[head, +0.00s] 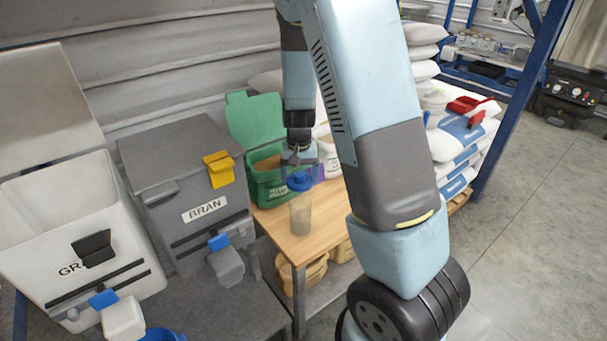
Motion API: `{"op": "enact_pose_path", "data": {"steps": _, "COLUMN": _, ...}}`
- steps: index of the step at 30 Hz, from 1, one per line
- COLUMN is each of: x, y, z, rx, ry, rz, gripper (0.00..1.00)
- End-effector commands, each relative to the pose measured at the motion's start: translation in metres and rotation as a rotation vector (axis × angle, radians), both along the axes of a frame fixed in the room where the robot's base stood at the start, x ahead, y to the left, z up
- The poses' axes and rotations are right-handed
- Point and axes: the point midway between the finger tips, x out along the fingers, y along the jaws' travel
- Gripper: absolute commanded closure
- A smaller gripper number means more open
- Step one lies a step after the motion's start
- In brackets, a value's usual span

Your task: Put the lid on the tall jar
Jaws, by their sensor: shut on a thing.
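The tall jar (300,217) is clear, with pale contents, and stands upright near the left front edge of the wooden table. The blue lid (299,182) is at the jar's mouth. I cannot tell whether it rests on the rim or is slightly above it. My gripper (299,168) points down above the jar and is shut on the lid. The fingertips are small and partly hidden against the lid.
A green open box (268,185) stands behind the jar, and a white container (327,158) is partly hidden by my arm. The grey BRAN hopper (180,205) is at left. Wooden table (318,222) is bare right of the jar. Stacked sacks (455,150) stand at right.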

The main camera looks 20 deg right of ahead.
Motion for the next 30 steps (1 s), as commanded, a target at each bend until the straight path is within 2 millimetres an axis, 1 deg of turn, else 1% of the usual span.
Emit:
{"op": "enact_pose_path", "data": {"steps": 12, "x": -0.001, "y": 0.000, "z": -0.034, "rx": 0.000, "ry": 0.002, "rz": -0.001, "gripper": 0.44}}
{"op": "enact_pose_path", "data": {"steps": 18, "x": -0.001, "y": 0.000, "z": -0.048, "rx": 0.001, "ry": 0.002, "rz": -0.001, "gripper": 0.44}}
{"op": "enact_pose_path", "data": {"steps": 24, "x": 0.000, "y": 0.000, "z": -0.055, "rx": 0.000, "ry": 0.000, "rz": -0.001, "gripper": 0.44}}
{"op": "enact_pose_path", "data": {"steps": 30, "x": 0.000, "y": 0.000, "z": -0.056, "rx": 0.000, "ry": 0.000, "rz": -0.001, "gripper": 0.44}}
